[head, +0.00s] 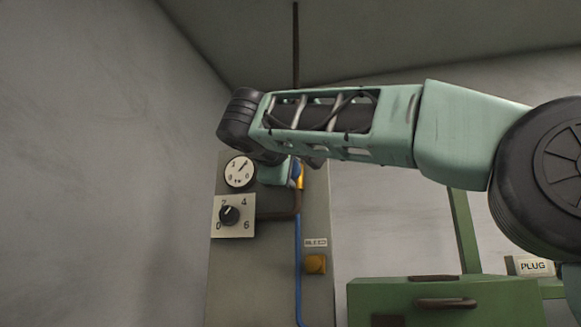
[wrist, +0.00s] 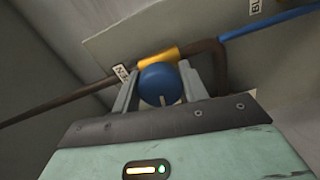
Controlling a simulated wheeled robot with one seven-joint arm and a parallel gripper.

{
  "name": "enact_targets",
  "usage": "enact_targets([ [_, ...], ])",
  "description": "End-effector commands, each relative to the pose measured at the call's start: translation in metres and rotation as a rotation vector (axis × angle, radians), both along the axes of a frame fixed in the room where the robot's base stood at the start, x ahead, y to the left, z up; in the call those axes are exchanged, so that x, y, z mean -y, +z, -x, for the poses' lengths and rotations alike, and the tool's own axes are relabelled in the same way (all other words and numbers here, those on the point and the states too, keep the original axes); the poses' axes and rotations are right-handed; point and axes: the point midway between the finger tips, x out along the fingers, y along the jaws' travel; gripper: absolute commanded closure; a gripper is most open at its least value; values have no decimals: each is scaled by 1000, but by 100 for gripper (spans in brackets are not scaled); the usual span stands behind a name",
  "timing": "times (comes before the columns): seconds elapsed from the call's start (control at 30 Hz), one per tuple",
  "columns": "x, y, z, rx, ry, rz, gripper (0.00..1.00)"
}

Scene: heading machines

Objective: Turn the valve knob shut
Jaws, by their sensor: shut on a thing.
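The valve knob (wrist: 156,80) is round and blue, with a pale mark at its lower edge in the wrist view. It sits on a yellow valve body (wrist: 157,57) in a brown pipe (wrist: 193,49). My gripper (wrist: 160,84) has one finger on each side of the knob and is shut on it. In the head view my arm hides most of the valve; a strip of the yellow body (head: 301,177) shows beside the teal hand.
A round gauge (head: 240,172) and a black dial (head: 229,215) on a numbered plate are left of the valve. An orange button (head: 316,264) under a BLEED label is below. A blue pipe (head: 298,260) runs down the panel. A green cabinet (head: 440,302) stands at lower right.

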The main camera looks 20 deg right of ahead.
Motion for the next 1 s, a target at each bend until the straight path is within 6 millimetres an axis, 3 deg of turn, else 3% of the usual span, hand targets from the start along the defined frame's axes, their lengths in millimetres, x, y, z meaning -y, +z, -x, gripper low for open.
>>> enact_targets([
  [0.4, 0, -1, 0, -97, 0, 131, 79],
  [0.9, -1, -1, 0, -107, 0, 144, 79],
  [0.93, -1, -1, 0, -107, 0, 144, 51],
  [1.0, -1, -1, 0, -107, 0, 144, 36],
])
